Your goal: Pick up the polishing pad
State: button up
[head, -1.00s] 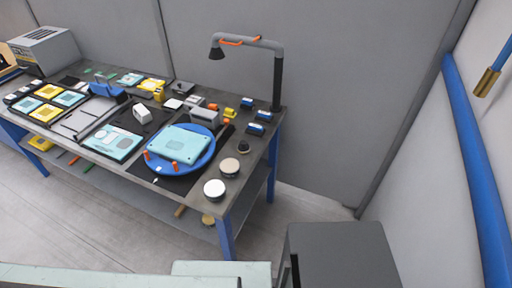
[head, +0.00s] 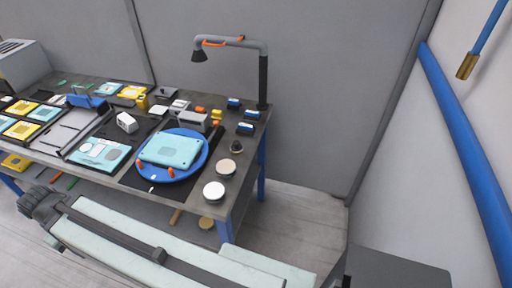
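Two round pads lie at the near right corner of the workbench: a white one (head: 214,192) close to the front edge and a beige one (head: 227,168) just behind it. Either could be the polishing pad; I cannot tell which. My gripper (head: 38,205) is dark grey, at the far left end of my pale arm, in front of the bench and well to the left of the pads. Its fingers are too small and dark to tell whether they are open. No pad is visible at it.
A blue round turntable (head: 195,168) with orange clamps holds a light-blue panel (head: 172,150) left of the pads. A grey lamp-like arm (head: 263,85) rises at the bench's back right. Trays and small parts crowd the left. Floor right of the bench (head: 290,215) is clear.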

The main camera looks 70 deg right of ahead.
aim_at(236, 148)
jog(key=z, duration=0.1)
jog(key=i, duration=1)
